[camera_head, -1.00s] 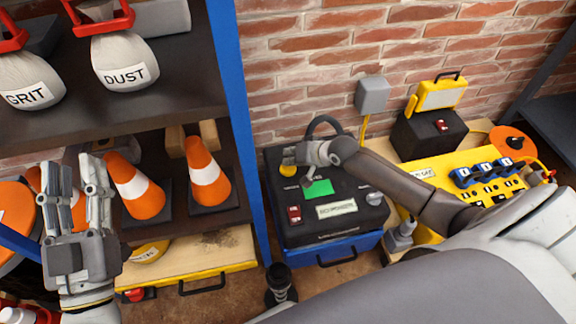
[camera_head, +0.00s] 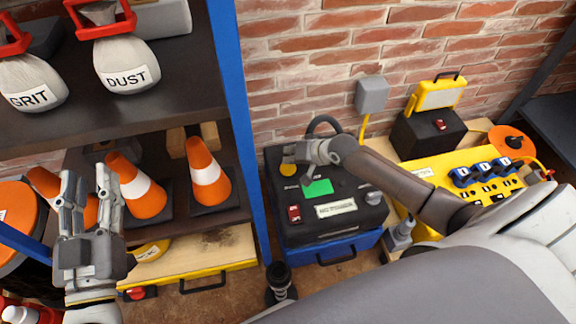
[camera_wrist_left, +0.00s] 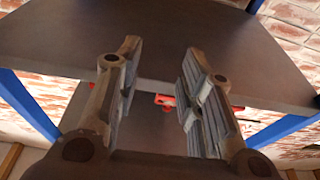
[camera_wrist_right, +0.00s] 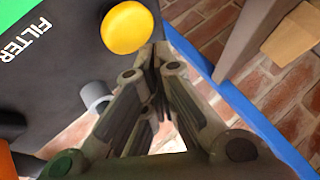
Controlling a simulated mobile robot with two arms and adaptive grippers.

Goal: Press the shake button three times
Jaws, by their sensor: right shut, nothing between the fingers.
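The black machine (camera_head: 345,226) stands on a blue base by the brick wall. A round yellow button (camera_head: 288,169) sits on its top at the back left; it also shows large in the right wrist view (camera_wrist_right: 127,27). No shake wording is readable. A green FILTER label (camera_head: 318,188) lies beside it. My right gripper (camera_head: 296,156) is shut and empty, its tips close beside the yellow button; I cannot tell whether they touch it. In the right wrist view the closed fingers (camera_wrist_right: 158,55) point just right of the button. My left gripper (camera_head: 88,190) is open and empty before the shelf.
A red switch (camera_head: 294,214) and a grey knob (camera_head: 373,198) sit on the machine top. A blue shelf post (camera_head: 244,120) stands close left of it. Traffic cones (camera_head: 207,175) and bags (camera_head: 125,62) fill the shelves. A yellow power board (camera_head: 455,185) lies right.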

